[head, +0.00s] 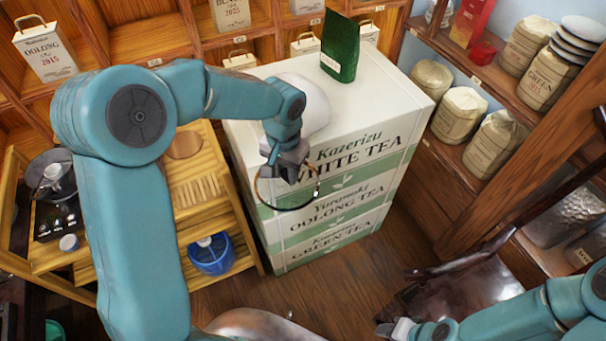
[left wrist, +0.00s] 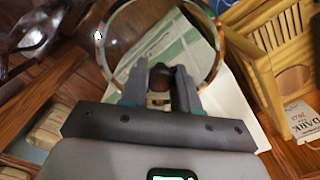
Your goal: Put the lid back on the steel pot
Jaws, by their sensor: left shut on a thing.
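My left gripper (head: 288,172) is shut on the knob of a round glass lid (head: 289,208) with a brown rim. It holds the lid in the air, in front of the stacked tea boxes in the head view. In the left wrist view my left gripper (left wrist: 159,85) has the dark knob between its fingers, and the clear lid (left wrist: 120,42) spreads beyond them. A dark grey metal pot (head: 52,172), seemingly the steel pot, stands on a black hob at the far left, well apart from the lid. My right gripper (head: 400,329) is at the bottom edge, its fingers unclear.
White and green tea boxes (head: 335,190) stand stacked in the middle, with a green packet (head: 340,47) on top. A slatted wooden tea tray (head: 195,193) and a blue bucket (head: 211,255) are left of them. A dark wooden chair (head: 455,295) stands at lower right.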

